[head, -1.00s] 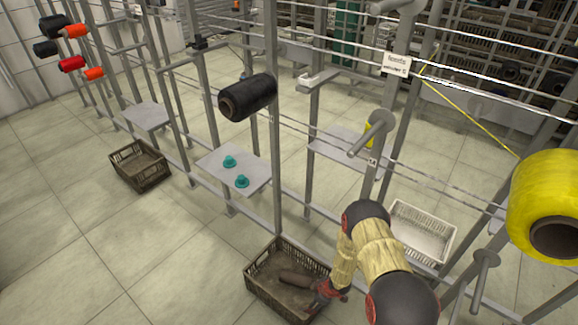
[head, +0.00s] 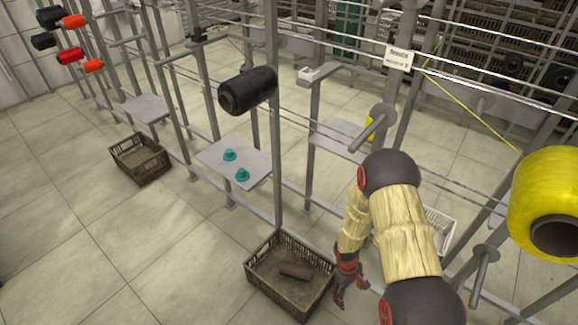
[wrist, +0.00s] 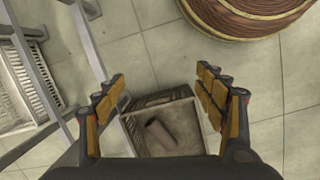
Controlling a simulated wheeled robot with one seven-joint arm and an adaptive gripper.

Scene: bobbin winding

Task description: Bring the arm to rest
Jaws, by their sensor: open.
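My gripper (head: 350,292) is in the head view at the lower middle, to the right of a dark brown crate. In the wrist view my gripper (wrist: 160,98) has its two fingers wide apart with nothing between them. The crate (head: 262,300) stands on the floor, and a brown tube (head: 295,271) lies in it. In the wrist view the crate (wrist: 185,97) and the tube (wrist: 160,134) show below and beyond the open fingers. My arm is bent, with its elbow raised in front of the rack.
A metal rack crosses the view, with a shelf (head: 215,152) bearing two teal pieces. A black bobbin (head: 255,90) and a large yellow bobbin (head: 545,190) hang on it. A white crate (head: 440,222) is partly behind my arm. A large brown round thing (wrist: 250,12) shows in the wrist view.

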